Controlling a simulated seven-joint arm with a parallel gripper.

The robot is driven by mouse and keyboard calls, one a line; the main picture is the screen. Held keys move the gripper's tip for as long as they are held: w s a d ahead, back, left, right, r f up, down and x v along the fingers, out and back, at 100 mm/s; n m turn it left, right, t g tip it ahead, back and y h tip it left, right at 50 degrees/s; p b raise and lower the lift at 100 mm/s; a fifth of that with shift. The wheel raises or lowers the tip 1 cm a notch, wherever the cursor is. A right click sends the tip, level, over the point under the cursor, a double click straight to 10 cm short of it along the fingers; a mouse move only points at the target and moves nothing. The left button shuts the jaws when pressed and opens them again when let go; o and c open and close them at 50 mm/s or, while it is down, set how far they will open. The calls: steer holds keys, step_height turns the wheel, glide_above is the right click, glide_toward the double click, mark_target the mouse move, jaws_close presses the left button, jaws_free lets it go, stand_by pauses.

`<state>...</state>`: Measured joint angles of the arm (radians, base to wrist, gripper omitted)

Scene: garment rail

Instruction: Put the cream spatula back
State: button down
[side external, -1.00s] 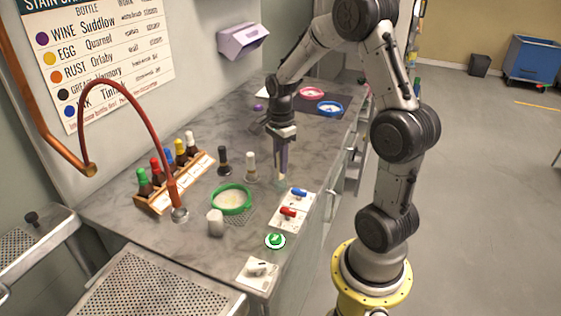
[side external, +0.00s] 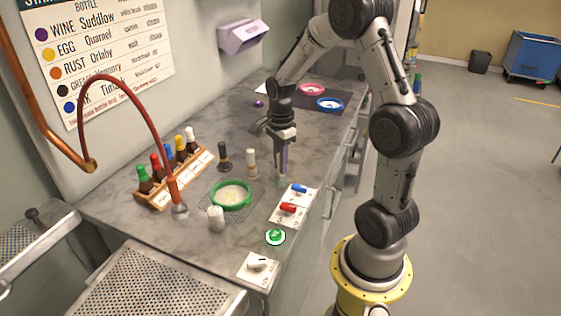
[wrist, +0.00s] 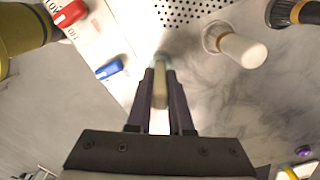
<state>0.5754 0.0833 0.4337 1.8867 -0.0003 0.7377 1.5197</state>
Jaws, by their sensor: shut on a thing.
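My gripper (side external: 283,170) points down over the grey marbled counter, behind the white panel with the blue lever. In the wrist view my gripper (wrist: 160,80) is shut on a narrow cream strip, the cream spatula (wrist: 160,90), held between its dark fingers. Its far end shows a pale greenish tip close to the counter; I cannot tell whether it touches. In the side view the spatula is mostly hidden by the fingers. I cannot make out a holder for it.
A white-topped upright piece (side external: 251,163) and a dark one (side external: 223,157) stand left of my gripper. Nearby are a green-rimmed bowl (side external: 231,207) over a grate, the blue lever (side external: 299,189), the red lever (side external: 289,207) and a bottle rack (side external: 154,193).

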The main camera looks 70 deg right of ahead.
steer(key=shift+f, duration=0.35)
stand_by(0.4)
steer(key=shift+c, duration=2.1)
jaws_free()
steer(key=shift+r, duration=0.1)
steer(key=shift+r, duration=3.7)
